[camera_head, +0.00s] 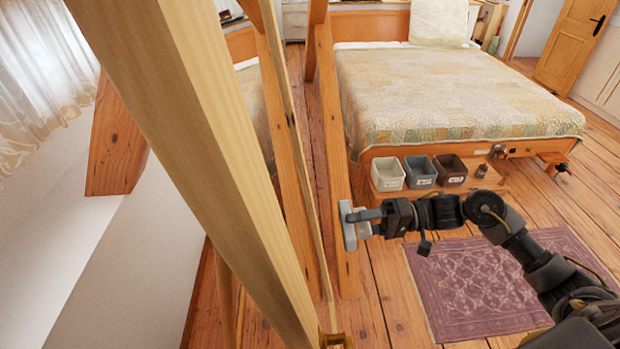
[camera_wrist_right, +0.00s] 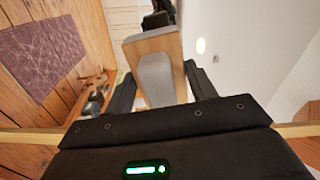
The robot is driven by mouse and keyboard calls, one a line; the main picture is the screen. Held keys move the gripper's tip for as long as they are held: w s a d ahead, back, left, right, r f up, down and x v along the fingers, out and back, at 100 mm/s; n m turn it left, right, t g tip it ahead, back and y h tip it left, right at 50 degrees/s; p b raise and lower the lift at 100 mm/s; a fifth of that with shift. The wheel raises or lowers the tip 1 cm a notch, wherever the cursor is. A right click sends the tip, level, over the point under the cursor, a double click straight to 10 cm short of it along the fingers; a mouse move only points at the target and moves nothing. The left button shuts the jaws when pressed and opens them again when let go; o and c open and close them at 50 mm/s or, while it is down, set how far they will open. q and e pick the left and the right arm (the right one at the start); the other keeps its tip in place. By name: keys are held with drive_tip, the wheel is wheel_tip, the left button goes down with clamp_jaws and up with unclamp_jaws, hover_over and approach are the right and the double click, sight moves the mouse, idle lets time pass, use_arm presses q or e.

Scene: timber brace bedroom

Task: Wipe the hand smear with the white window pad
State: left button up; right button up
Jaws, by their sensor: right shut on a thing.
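The white window pad (camera_head: 350,228) is a pale grey-white block with a grey handle. My right gripper (camera_head: 378,216) is shut on that handle and holds the pad upright beside the tall timber frame. In the right wrist view the grey handle (camera_wrist_right: 157,80) sits between the two dark fingers (camera_wrist_right: 160,92). I cannot tell whether the pad touches a surface. I cannot make out the hand smear in either view. A bright oval spot (camera_wrist_right: 200,46) shows on a pale surface in the wrist view; its nature is unclear. My left gripper is not in view.
A thick timber post (camera_head: 190,130) crosses the left foreground, with thinner uprights behind. A purple rug (camera_head: 480,285) lies under my right arm.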

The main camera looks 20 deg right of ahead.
drive_tip(key=x, duration=0.6)
drive_tip(key=shift+a, duration=0.3)
drive_tip(key=shift+w, duration=0.1)
